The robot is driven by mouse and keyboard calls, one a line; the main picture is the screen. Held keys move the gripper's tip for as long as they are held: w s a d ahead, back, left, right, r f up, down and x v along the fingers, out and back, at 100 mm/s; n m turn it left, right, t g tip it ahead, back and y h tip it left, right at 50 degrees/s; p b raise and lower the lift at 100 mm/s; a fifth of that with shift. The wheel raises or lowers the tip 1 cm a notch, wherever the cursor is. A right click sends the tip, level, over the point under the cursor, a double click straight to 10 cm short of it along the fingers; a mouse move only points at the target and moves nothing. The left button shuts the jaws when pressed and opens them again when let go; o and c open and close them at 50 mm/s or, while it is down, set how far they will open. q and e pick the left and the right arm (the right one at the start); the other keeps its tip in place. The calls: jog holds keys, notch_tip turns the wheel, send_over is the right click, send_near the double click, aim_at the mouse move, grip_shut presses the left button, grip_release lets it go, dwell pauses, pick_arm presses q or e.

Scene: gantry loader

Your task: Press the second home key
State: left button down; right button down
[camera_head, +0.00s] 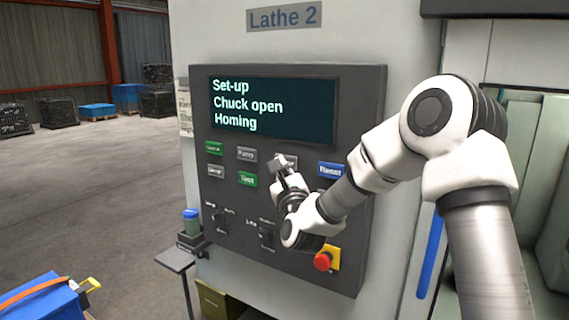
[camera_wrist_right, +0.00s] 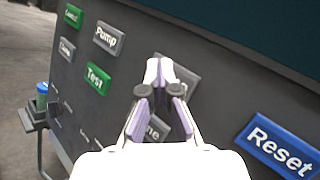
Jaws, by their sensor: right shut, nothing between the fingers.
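The key panel (camera_head: 360,110) is on the machine marked Lathe 2. My right gripper (camera_head: 279,166) is shut and empty, with its tips in front of a grey key (camera_head: 289,160) in the upper row, between Pump and Reset. In the right wrist view the shut fingertips (camera_wrist_right: 160,64) overlap this grey key (camera_wrist_right: 186,76), hiding its label. Below it, a second grey key (camera_wrist_right: 157,129) shows only the letters "me" beside the fingers. I cannot tell whether the tips touch a key. My left gripper is not in view.
The screen (camera_head: 270,108) reads Set-up, Chuck open, Homing. Nearby are Pump (camera_head: 247,154), Test (camera_head: 248,180) and blue Reset (camera_head: 331,169) keys. A red stop button (camera_head: 323,261) and knobs sit lower. A small shelf (camera_head: 176,259) stands left of the panel.

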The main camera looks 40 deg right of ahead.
jog(key=shift+s+a+f+b, duration=0.15)
jog(key=shift+s+a+b, duration=0.1)
jog(key=shift+a+b, duration=0.3)
jog(key=shift+a, duration=0.2)
jog(key=shift+s, duration=0.1)
jog(key=a+b, duration=0.1)
jog(key=s+a+b, duration=0.1)
jog(key=a, duration=0.1)
jog(key=s+a, duration=0.1)
jog(key=shift+a+b, duration=0.25)
jog(key=shift+b, duration=0.15)
jog(key=shift+w, duration=0.1)
